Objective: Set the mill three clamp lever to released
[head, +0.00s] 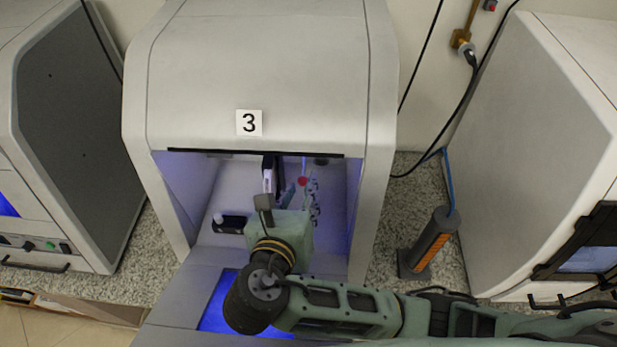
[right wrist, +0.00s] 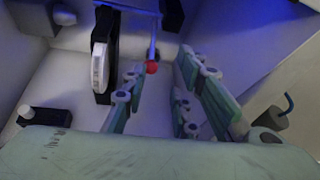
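Mill three (head: 160,85) carries a white "3" label (head: 249,123) and its front is open. The clamp lever shows as a red ball (head: 303,181) on a thin rod inside the chamber. In the right wrist view the red ball (right wrist: 151,67) hangs at the lower end of the near-vertical bluish rod (right wrist: 153,40). My right gripper (head: 302,194) is inside the chamber with its fingers spread. In the right wrist view the gripper (right wrist: 161,66) has the ball between its fingertips, nearer the left finger; contact cannot be told. My left gripper is out of view.
A black-and-white upright part (right wrist: 100,65) stands left of the lever. A black block with a white knob (head: 230,223) lies on the chamber floor. The chamber walls are close on both sides. An orange-and-black device (head: 430,242) stands on the speckled counter at right.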

